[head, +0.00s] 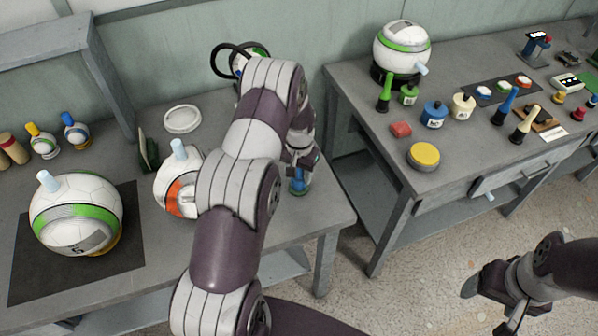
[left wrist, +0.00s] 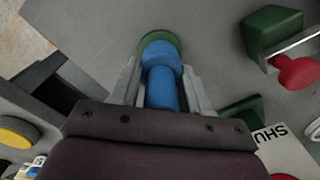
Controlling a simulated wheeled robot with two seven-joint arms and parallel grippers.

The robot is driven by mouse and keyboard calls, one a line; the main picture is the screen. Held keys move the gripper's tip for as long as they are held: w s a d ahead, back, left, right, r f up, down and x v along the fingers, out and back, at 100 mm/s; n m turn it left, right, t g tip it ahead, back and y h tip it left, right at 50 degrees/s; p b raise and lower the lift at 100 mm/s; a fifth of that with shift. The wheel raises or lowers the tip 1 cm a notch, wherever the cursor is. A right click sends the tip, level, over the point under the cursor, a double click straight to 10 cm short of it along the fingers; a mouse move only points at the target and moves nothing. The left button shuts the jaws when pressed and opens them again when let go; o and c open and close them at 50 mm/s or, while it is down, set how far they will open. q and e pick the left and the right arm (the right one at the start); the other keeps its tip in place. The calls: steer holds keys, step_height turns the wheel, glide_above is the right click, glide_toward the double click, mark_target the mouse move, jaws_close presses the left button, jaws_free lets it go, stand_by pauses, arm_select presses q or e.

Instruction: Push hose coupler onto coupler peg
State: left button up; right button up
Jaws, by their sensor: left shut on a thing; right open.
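My left gripper (head: 302,160) is at the right end of the left table, pointing down. It is shut on a blue cylindrical part, apparently the hose coupler (head: 298,184), which also shows between the fingers in the left wrist view (left wrist: 162,85). A round green piece, perhaps the coupler peg's base (left wrist: 158,38), lies right at the blue part's far end. The blue part covers most of it, so I cannot tell how far the two are engaged. My right gripper (head: 490,292) is open and empty at the lower right, over the floor.
White balls with green (head: 75,215) and orange (head: 175,190) bands stand on the left table, with a white ring (head: 182,119) behind. A black hose loop (head: 228,50) is at the back, partly behind my arm. The right table holds a yellow disc (head: 424,155) and several small parts.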

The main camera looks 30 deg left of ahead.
arm_select(q)
steer(key=shift+f, duration=0.15)
steer(key=o, duration=1.2)
step_height(320, 180, up, 12)
steer(key=shift+d+f+b, duration=0.1)
steer(key=shift+f+b, duration=0.1)
steer(key=shift+b, duration=0.8)
steer(key=shift+r, duration=0.6)
